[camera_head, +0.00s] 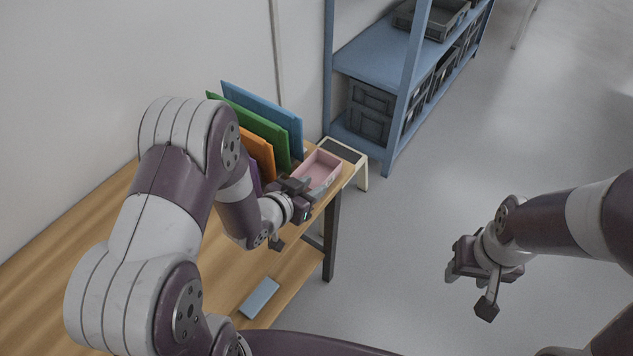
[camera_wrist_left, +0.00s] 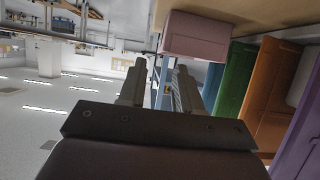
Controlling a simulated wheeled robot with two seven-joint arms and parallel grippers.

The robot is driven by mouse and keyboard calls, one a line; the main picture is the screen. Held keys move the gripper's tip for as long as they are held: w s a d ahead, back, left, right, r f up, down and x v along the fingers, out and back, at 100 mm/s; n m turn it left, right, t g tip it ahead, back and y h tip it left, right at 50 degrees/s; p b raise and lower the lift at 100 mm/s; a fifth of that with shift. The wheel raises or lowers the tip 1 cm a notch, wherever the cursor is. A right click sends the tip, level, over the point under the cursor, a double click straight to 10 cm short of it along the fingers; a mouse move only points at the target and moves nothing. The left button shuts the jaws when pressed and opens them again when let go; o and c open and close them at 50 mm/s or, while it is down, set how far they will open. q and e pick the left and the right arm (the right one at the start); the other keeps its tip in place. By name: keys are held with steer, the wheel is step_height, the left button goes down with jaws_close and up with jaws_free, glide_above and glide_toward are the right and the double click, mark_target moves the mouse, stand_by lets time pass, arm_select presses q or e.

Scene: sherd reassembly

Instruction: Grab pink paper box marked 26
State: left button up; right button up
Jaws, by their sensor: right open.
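The pink paper box (camera_head: 319,168) is open-topped and sits near the far right end of the wooden table. No number can be read on it. My left gripper (camera_head: 303,190) is right beside its near side. In the left wrist view, which is upside down, the pink box (camera_wrist_left: 195,37) lies just beyond the fingertips of my left gripper (camera_wrist_left: 160,75). Its fingers are apart with nothing between them. I cannot tell whether a finger touches the box. My right gripper (camera_head: 470,268) is open and empty, over the floor away from the table.
Blue (camera_head: 265,115), green (camera_head: 250,130) and orange (camera_head: 259,152) upright boards stand left of the box, with a purple one partly hidden. A small white-framed stand (camera_head: 343,151) is behind the table end. A blue shelf rack (camera_head: 380,62) stands beyond. A blue-grey item (camera_head: 260,297) lies lower down.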

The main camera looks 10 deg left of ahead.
mark_target(327, 179)
arm_select(q)
steer(key=x, duration=0.7)
steer(key=shift+f+b, duration=0.1)
steer(key=shift+b, duration=0.25)
jaws_close()
